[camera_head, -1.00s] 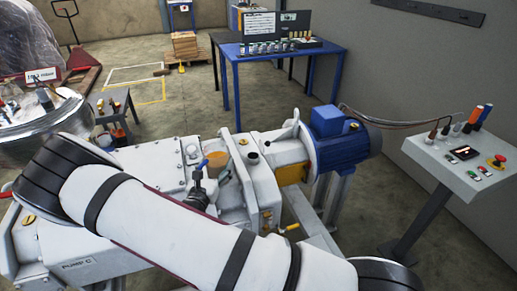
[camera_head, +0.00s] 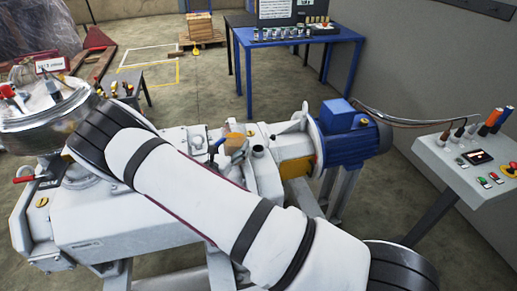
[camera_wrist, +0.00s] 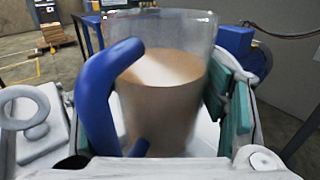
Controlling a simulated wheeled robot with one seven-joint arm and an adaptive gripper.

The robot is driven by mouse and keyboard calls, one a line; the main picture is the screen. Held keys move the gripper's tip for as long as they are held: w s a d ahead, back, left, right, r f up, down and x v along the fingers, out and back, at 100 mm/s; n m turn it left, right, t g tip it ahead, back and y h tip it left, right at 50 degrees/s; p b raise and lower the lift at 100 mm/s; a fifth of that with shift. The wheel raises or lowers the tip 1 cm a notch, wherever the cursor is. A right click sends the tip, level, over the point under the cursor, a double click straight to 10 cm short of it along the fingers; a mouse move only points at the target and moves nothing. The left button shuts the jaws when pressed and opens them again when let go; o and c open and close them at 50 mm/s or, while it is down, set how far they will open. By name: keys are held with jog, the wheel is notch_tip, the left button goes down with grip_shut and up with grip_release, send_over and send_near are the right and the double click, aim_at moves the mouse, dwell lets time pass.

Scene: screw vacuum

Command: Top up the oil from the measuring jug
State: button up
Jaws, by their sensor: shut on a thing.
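The measuring jug (camera_wrist: 165,105) is clear, with a blue handle (camera_wrist: 97,95) on its left and brown liquid inside. It looks close to upright in the wrist view. My gripper (camera_wrist: 160,112) is shut on it, with teal pads at both sides. In the head view the jug (camera_head: 234,142) shows amber above the pump, just left of a short dark-topped neck (camera_head: 258,151); my arm hides the gripper there. The white pump (camera_head: 100,222) lies under my arm, its blue motor (camera_head: 347,133) at the right. I cannot tell whether the jug touches the pump.
A control panel (camera_head: 465,160) with buttons and cable plugs stands at the right. A blue table (camera_head: 300,36) with small bottles is behind. A metal drum (camera_head: 45,125) and a small tool stool (camera_head: 128,84) are at the left. The floor between stool and table is open.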

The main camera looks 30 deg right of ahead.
aim_at(242, 134)
jog(key=shift+w+d+r+m+g+y+p, duration=0.1)
jog(key=shift+d+r+m+g+y+p, duration=0.2)
jog(key=shift+d+r+g+y+p, duration=0.35)
jog(key=shift+w+d+r+m+g+y+p, duration=0.15)
jog(key=shift+w+d+m+g+y+p, duration=0.1)
jog(key=shift+d+g+y, duration=0.45)
jog(key=shift+w+d+r+m+g+y+p, duration=0.15)
jog(key=shift+w+d+m+g+y+p, duration=0.2)
jog(key=shift+y, duration=0.5)
jog(key=shift+d, duration=0.1)
jog(key=shift+w+d+y, duration=0.1)
jog(key=shift+d+y, duration=0.3)
jog(key=shift+y, duration=0.2)
jog(key=shift+w+d+f+m+g+y+b, duration=0.1)
jog(key=shift+d+f+m+g+y+b, duration=0.1)
jog(key=shift+g+y+b, duration=0.4)
jog(key=shift+d+f+m+g+y+b, duration=0.15)
jog(key=shift+y+b, duration=0.25)
jog(key=shift+y, duration=0.4)
dwell(3.7)
